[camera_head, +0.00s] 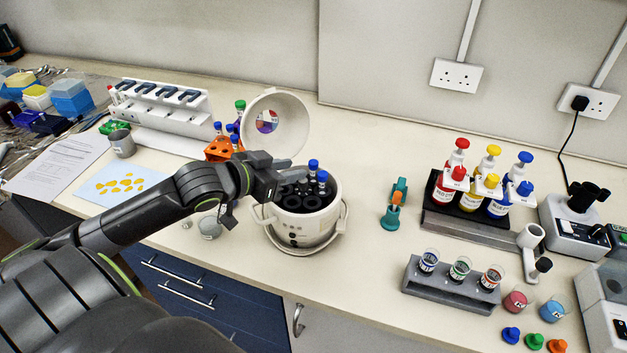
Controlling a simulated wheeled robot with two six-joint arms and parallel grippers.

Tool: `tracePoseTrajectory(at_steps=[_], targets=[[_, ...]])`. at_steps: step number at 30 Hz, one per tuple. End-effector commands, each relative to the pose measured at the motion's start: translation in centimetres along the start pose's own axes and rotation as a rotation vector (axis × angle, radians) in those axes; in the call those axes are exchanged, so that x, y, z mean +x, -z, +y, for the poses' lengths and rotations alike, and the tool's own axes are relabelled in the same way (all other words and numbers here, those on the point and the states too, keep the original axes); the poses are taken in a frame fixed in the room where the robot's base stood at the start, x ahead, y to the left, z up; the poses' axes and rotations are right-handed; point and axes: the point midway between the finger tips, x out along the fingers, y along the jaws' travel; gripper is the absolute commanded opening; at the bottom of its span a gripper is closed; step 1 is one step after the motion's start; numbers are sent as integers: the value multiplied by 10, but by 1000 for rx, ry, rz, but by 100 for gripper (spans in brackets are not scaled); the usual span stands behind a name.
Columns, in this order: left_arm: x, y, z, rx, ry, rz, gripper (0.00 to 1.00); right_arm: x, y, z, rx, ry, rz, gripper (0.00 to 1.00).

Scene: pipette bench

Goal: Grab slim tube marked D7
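A white centrifuge (300,228) stands open at the middle of the bench, its round lid (290,118) tilted up behind it. Slim tubes with blue caps (313,164) stand in its dark rotor. An orange rack (217,149) behind my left arm holds more tubes with blue, green and purple caps (240,105). No D7 mark is readable on any tube, so I cannot tell which one bears it. My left gripper (288,178) is over the left side of the rotor, close beside the blue-capped tubes. Its fingers are seen edge-on and partly merge with the dark rotor. My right gripper is out of view.
A teal and orange tool (394,205) stands right of the centrifuge. Further right are a bottle stand (470,229) and a grey rack of small beakers (450,290). A white pipette stand (160,110) is at the back left. A small metal cup (209,228) sits below my arm.

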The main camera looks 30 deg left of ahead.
Motion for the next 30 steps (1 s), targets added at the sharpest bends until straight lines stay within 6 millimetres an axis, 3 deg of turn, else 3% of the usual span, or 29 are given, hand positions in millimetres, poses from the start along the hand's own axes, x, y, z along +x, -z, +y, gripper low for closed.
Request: tracePoseTrajectory(at_steps=[8, 19, 30], targets=[[12, 2, -1, -4, -1, 2, 31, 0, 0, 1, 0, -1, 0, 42], [50, 6, -3, -3, -1, 2, 31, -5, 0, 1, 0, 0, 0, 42], [55, 5, -3, 1, -1, -1, 30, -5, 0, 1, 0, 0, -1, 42]])
